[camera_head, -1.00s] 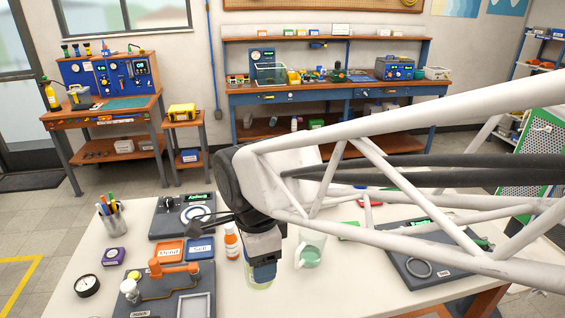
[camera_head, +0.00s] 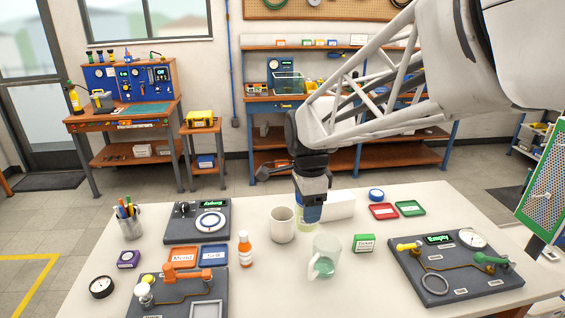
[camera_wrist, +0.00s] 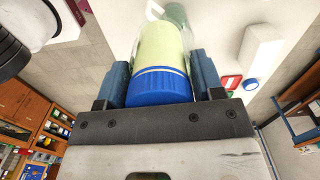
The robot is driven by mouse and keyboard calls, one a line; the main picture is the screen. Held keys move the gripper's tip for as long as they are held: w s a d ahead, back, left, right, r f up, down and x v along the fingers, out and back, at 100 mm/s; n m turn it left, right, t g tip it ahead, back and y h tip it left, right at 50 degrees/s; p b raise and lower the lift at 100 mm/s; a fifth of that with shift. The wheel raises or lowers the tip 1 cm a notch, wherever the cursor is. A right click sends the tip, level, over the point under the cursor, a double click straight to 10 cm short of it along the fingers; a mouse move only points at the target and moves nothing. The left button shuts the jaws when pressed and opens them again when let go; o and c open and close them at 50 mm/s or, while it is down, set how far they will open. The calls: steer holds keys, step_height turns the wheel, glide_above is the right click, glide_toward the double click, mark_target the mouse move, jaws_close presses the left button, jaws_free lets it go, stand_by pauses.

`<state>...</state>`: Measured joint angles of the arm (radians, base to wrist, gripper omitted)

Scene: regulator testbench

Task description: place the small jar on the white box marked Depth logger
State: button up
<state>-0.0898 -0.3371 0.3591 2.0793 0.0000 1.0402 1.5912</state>
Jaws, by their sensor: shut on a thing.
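My gripper (camera_head: 309,203) is shut on a small jar (camera_wrist: 158,55) with a blue lid and pale yellow-green contents. In the wrist view the lid sits between both fingers. In the head view only the jar's lower part (camera_head: 308,215) shows beneath the fingers; I cannot tell how high it is above the table. The white box (camera_head: 339,206) lies just right of the jar, its left end partly hidden by the gripper. It also shows in the wrist view (camera_wrist: 263,46), apart from the jar. Its marking is not readable.
A white mug (camera_head: 282,224) stands close left of the jar, and a clear jug (camera_head: 325,258) stands in front. An orange bottle (camera_head: 245,249), a green box (camera_head: 364,243), a blue-topped round item (camera_head: 376,195) and red (camera_head: 383,211) and green (camera_head: 410,208) trays are nearby.

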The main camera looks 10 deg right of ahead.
steer(key=w+d+f, duration=0.1)
steer(key=w+d, duration=1)
steer(key=d, duration=0.4)
steer(key=shift+m, duration=0.4)
steer(key=shift+s+a+f, duration=0.1)
steer(key=shift+a+f, duration=0.1)
steer(key=shift+f, duration=1.15)
steer(key=shift+s+a+f, duration=0.1)
steer(key=shift+a+f, duration=0.1)
steer(key=shift+f, duration=1.1)
steer(key=shift+w, duration=0.1)
steer(key=w+d+f, duration=0.1)
steer(key=w+d, duration=0.1)
steer(key=w, duration=1.3)
steer(key=shift+w+d+f, duration=0.2)
steer(key=shift+w+f, duration=0.05)
steer(key=shift+w, duration=0.1)
steer(key=shift+f, duration=0.1)
